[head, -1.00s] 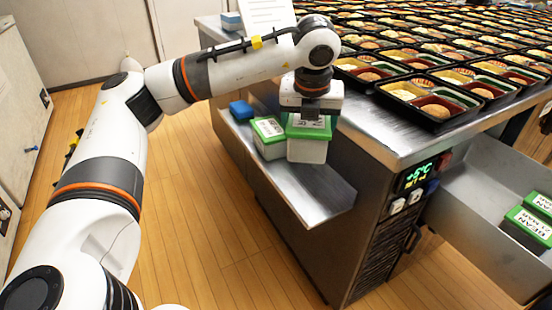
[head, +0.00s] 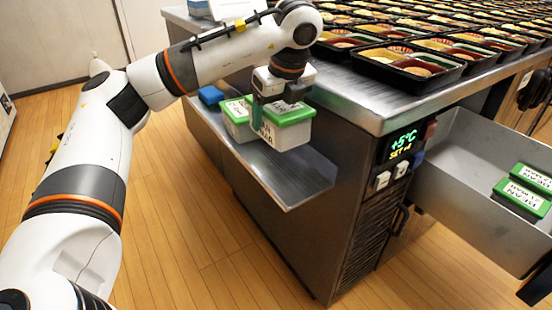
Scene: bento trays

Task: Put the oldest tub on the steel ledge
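A white tub with a green lid (head: 293,114) is at my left gripper (head: 275,104), over the steel ledge (head: 290,187). One finger lies along the tub's labelled left side; the other is hidden, but the gripper looks shut on it. I cannot tell whether its base touches the ledge. A second green-lidded tub (head: 237,128) stands just left of it on the ledge. In the open drawer (head: 465,215) at right lie two more green-lidded tubs, a nearer one (head: 521,201) and a farther one (head: 532,178), labelled BEAN; their dates are too small to read. My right gripper is out of view.
A small blue-lidded box (head: 211,96) sits at the ledge's far end. The ledge's near end is clear. Several filled bento trays (head: 409,72) cover the steel counter above. A display reading +5°C (head: 403,142) is on the counter's front, beside the drawer.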

